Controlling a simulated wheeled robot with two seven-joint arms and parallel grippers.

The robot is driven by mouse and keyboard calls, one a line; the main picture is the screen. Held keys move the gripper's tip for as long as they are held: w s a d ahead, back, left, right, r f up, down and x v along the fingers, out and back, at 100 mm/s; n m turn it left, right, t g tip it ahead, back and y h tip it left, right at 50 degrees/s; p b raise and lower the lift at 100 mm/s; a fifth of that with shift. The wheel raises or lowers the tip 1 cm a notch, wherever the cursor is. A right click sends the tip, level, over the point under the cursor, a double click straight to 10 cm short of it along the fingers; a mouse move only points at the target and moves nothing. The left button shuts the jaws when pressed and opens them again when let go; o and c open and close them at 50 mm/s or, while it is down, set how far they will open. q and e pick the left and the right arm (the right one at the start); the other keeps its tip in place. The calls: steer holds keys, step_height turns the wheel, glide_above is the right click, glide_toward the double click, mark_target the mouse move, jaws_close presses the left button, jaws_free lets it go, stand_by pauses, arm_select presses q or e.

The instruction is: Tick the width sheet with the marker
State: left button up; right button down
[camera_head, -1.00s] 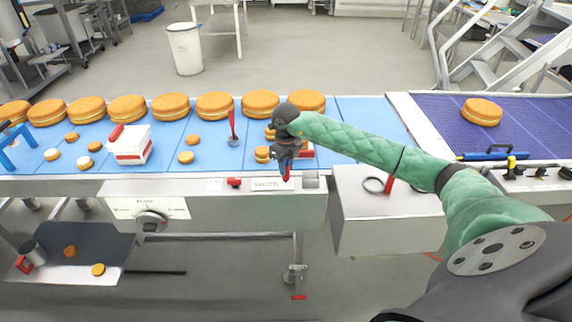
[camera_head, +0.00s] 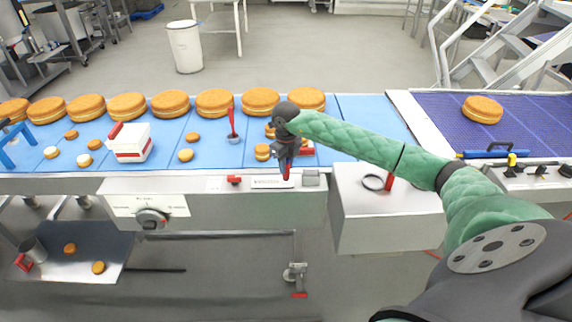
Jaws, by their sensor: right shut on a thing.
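A small white sheet (camera_head: 268,183) with faint print lies on the steel front ledge of the conveyor. My right gripper (camera_head: 286,160) is above the sheet's right end, pointing down. It is shut on the red marker (camera_head: 286,173), whose tip hangs at the sheet's right part. I cannot tell whether the tip touches the sheet, and no tick can be made out at this size. My left gripper is not in view.
A red clip-like piece (camera_head: 234,180) and a grey block (camera_head: 311,178) flank the sheet on the ledge. A control panel with a knob (camera_head: 151,218) is at left. Large filled rounds (camera_head: 214,103) line the blue belt (camera_head: 352,135). A white-and-red box (camera_head: 131,144) stands on it.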

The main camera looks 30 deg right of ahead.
steer(key=shift+f, duration=0.3)
steer(key=shift+f+b, duration=0.1)
steer(key=shift+b, duration=0.5)
stand_by(2.0)
steer(key=shift+r+p, duration=0.75)
steer(key=shift+r, duration=2.85)
